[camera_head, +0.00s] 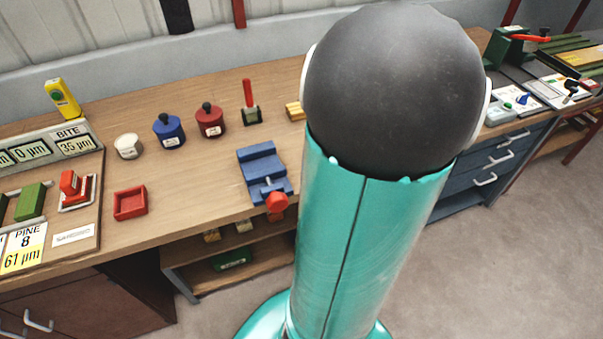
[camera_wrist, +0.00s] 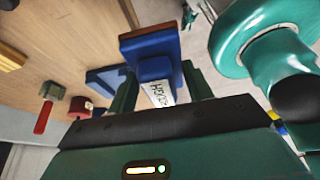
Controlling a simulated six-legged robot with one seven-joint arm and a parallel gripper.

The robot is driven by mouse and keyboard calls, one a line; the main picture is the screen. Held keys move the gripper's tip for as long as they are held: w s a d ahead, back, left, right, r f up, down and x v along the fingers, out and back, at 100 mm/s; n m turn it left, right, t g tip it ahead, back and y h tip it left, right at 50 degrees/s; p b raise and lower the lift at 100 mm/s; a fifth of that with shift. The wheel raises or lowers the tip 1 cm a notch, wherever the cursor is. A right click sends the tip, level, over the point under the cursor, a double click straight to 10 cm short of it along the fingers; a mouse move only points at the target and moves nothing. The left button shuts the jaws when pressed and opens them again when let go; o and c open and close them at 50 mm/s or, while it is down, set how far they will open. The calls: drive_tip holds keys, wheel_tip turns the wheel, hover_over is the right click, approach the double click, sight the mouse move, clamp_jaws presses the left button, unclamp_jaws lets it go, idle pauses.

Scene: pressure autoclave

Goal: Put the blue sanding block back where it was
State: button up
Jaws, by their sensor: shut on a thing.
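In the wrist view, the blue sanding block (camera_wrist: 152,48) is held between the two dark green fingers of my gripper (camera_wrist: 160,88). It has a white label with dark lettering and a reddish-brown edge. The bench top shows behind it. In the head view, my arm hides the gripper and the block. A board (camera_head: 88,232) at the left of the bench carries a green block (camera_head: 30,201) and a red block (camera_head: 70,184), the red one in a pale holder. I cannot tell which place belongs to the blue block.
A blue vise (camera_head: 263,170) with a red knob stands at the bench front. A red tray (camera_head: 130,203), white pot (camera_head: 128,146), blue pot (camera_head: 168,132) and red pot (camera_head: 210,121) stand left of it. A yellow device (camera_head: 62,98) stands behind the board.

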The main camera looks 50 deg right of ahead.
drive_tip(key=shift+s+a, duration=0.2)
drive_tip(key=shift+s, duration=0.05)
drive_tip(key=shift+w+a+r, duration=0.1)
drive_tip(key=shift+w+a, duration=0.1)
drive_tip(key=shift+a, duration=0.3)
drive_tip(key=w+d+f, duration=0.1)
drive_tip(key=w+f, duration=0.2)
drive_tip(key=w, duration=0.1)
drive_tip(key=w+d+f, duration=0.1)
drive_tip(key=w+f, duration=0.2)
drive_tip(key=w, duration=0.1)
drive_tip(key=w+d+f, duration=0.1)
drive_tip(key=w+f, duration=0.2)
drive_tip(key=w, duration=0.1)
drive_tip(key=shift+w+f, duration=0.1)
drive_tip(key=shift+w, duration=0.25)
drive_tip(key=shift+w+d+f, duration=0.1)
drive_tip(key=shift+w+f, duration=0.1)
drive_tip(key=shift+f, duration=0.05)
drive_tip(key=shift+w+f, duration=0.2)
drive_tip(key=shift+f, duration=1.5)
drive_tip(key=shift+f, duration=0.1)
drive_tip(key=o, duration=0.9)
drive_tip(key=shift+o, duration=0.2)
